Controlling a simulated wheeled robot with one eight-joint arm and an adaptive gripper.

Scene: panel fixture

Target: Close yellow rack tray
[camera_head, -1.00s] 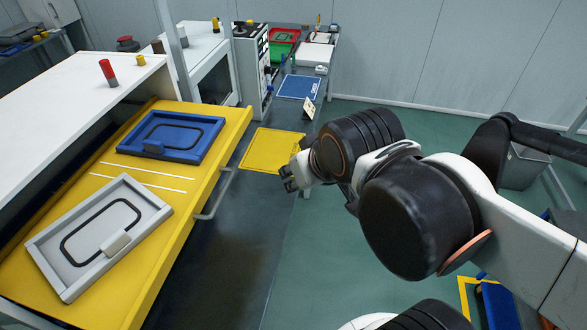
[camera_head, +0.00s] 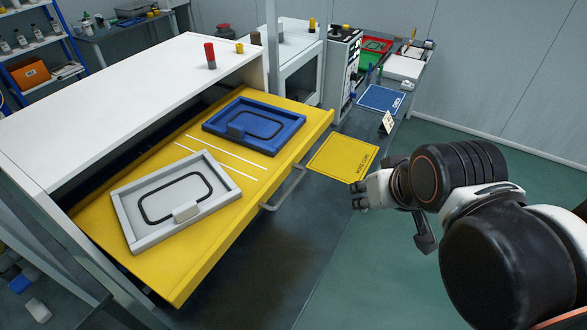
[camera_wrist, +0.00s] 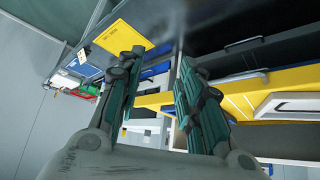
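The yellow rack tray (camera_head: 190,250) is pulled out from under a white top at the left of the head view. A grey handle (camera_head: 285,188) is on its front edge. On it lie a blue frame (camera_head: 255,123) and a grey-white frame (camera_head: 176,197). The tray also shows at the right in the wrist view (camera_wrist: 291,80). My gripper (camera_head: 358,195) is to the right of the tray, apart from the handle and touching nothing. In the wrist view its two fingers (camera_wrist: 152,95) are spread apart with nothing between them.
A yellow mat (camera_head: 344,158) and a blue mat (camera_head: 381,98) lie on the dark bench past the tray. A red cylinder (camera_head: 210,56) stands on the white rack top (camera_head: 130,90). Green floor (camera_head: 430,135) is open at the right.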

